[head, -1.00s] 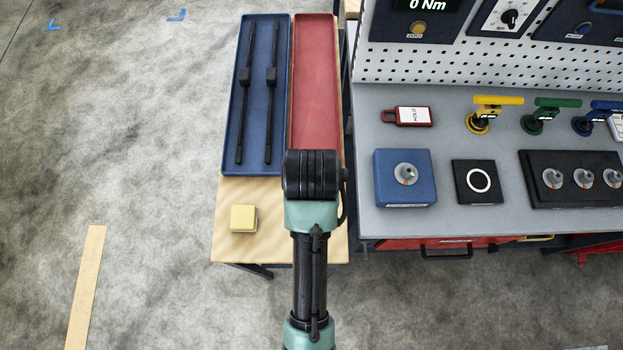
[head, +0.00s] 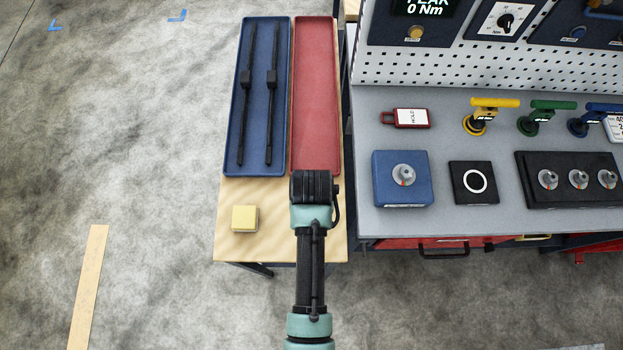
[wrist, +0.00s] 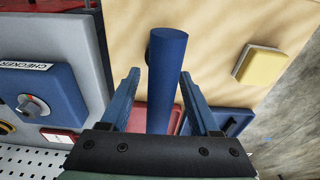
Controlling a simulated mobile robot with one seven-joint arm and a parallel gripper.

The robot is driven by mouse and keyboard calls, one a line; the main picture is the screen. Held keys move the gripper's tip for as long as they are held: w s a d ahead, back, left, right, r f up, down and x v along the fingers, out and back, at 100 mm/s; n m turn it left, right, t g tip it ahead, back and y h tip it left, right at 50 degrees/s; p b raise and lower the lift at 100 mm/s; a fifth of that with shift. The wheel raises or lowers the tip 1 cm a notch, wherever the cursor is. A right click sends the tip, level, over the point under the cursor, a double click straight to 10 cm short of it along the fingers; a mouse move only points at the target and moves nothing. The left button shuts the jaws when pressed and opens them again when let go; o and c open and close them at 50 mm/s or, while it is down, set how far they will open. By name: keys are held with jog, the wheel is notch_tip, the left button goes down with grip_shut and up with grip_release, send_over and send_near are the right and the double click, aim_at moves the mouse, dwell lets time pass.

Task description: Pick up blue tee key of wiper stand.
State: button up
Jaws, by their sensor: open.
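In the wrist view, my gripper (wrist: 160,72) is open, with one finger on each side of a thick blue bar (wrist: 167,55) like a tee key's handle. A gap shows on both sides of the bar. A small dark part shows behind its left edge; the rest beneath is hidden. In the head view, my arm hides the gripper and this bar above the front right of the wooden table. Another blue tee key (head: 604,107) stands at the right of the grey bench, beside a green one (head: 553,105) and a yellow one (head: 496,102). I cannot tell which belongs to the wiper stand.
A blue tray (head: 257,110) with two black wiper arms and an empty red tray (head: 315,80) lie on the wooden table (head: 280,240). A yellow block (head: 245,218) sits front left. The grey bench (head: 450,222) at the right carries a blue checker box (head: 388,190).

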jog(key=shift+c, duration=0.2)
grip_shut()
dwell(1.2)
